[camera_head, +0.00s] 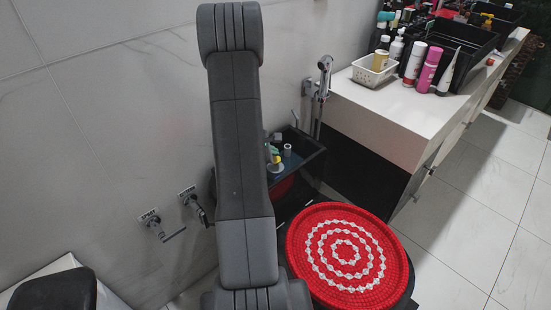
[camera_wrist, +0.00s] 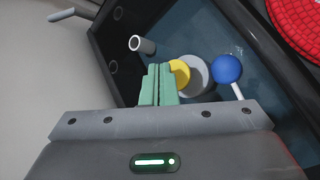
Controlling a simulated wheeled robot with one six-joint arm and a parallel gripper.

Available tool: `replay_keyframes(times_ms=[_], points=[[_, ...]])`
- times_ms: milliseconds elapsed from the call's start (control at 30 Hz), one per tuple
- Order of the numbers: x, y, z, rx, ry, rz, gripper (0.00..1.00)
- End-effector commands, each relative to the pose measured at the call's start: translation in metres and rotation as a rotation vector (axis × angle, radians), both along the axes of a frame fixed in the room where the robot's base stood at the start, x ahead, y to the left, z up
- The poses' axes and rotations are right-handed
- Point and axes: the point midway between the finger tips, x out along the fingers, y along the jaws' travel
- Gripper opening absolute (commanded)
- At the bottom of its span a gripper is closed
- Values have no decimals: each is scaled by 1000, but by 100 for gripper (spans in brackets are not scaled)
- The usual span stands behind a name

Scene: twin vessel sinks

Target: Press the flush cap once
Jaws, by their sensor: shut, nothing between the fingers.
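An open dark tank (camera_head: 312,165) with a bluish inside stands against the wall, partly hidden by my arm. In the wrist view, a round yellow cap (camera_wrist: 181,74) shows beside a larger grey disc (camera_wrist: 197,76) inside the tank (camera_wrist: 262,82); it looks like the flush cap. My gripper (camera_wrist: 158,70) has green fingers that are shut and empty. The fingertips overlap the left edge of the yellow cap in the picture; I cannot tell whether they touch it. A blue ball (camera_wrist: 227,69) on a white rod lies to the right of the cap.
A white tube (camera_wrist: 142,45) stands in the tank. A red and white round mat (camera_head: 345,255) is right of my arm. Two wall valves (camera_head: 160,228) (camera_head: 194,206) are at the left. A white counter (camera_head: 375,110) with bottles (camera_head: 428,69) and a white basket (camera_head: 375,72) stands behind.

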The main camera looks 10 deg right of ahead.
Motion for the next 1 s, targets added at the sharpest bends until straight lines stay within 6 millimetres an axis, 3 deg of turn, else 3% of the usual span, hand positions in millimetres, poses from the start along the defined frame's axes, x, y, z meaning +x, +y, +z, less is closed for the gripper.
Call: replay_keyframes(times_ms=[267,767,1000], points=[[0,0,2,0,-1,1,0],[0,0,48,0,-2,0,0],[0,0,50,0,0,0,0]])
